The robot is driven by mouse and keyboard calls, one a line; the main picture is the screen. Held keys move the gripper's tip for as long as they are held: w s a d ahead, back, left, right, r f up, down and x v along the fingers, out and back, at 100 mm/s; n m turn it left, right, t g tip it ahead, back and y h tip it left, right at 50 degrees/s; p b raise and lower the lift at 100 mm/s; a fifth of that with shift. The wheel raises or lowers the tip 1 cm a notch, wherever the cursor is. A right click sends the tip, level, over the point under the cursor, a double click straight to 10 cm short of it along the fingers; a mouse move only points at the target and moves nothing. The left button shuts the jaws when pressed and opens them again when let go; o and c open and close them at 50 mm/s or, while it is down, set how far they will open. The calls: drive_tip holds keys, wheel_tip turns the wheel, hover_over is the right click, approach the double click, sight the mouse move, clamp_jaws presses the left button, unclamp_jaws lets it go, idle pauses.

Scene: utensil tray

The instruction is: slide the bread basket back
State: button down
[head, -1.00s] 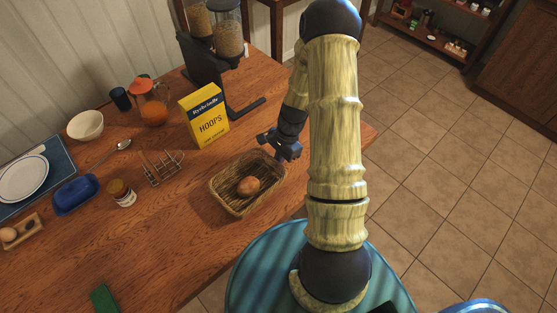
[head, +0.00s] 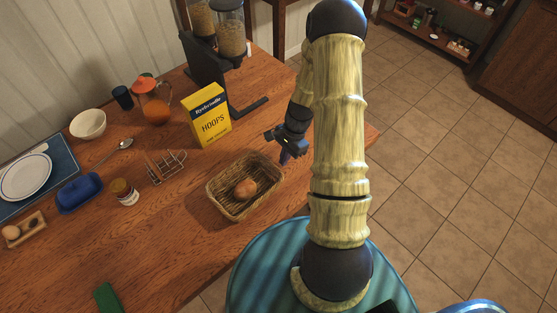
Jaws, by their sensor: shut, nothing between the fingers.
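The bread basket (head: 222,204) is a woven, rectangular wicker basket on the wooden table, near its front edge. One brown bread roll (head: 245,188) lies inside it. My gripper (head: 287,158) is dark and shut with nothing in it. It is at the basket's right far corner, close to the rim. I cannot tell whether it touches the basket.
A yellow cereal box (head: 207,116) stands behind the basket, and a wire toast rack (head: 166,167) is to its left. A jam jar (head: 125,192) and a blue butter dish (head: 79,193) are further left. A cereal dispenser (head: 205,62) stands at the back.

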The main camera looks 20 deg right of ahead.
drive_tip(key=s+v, duration=0.1)
drive_tip(key=v, duration=0.9)
drive_tip(key=shift+w+d+b, duration=0.15)
drive_tip(key=shift+w+b, duration=0.2)
drive_tip(key=s+a+r+n+t+h+p, duration=0.1)
drive_tip(key=s+a+r+n+p, duration=0.1)
drive_tip(key=s+a+r+n, duration=0.3)
drive_tip(key=s+a+r+n+t+h+p, duration=0.2)
drive_tip(key=s+a+r+n, duration=0.4)
drive_tip(key=r+n, duration=0.3)
wheel_tip(320, 180, up, 3)
drive_tip(key=shift+a+r+n+t, duration=0.1)
drive_tip(key=shift+a+n+t, duration=0.2)
drive_tip(key=shift+a+n, duration=0.15)
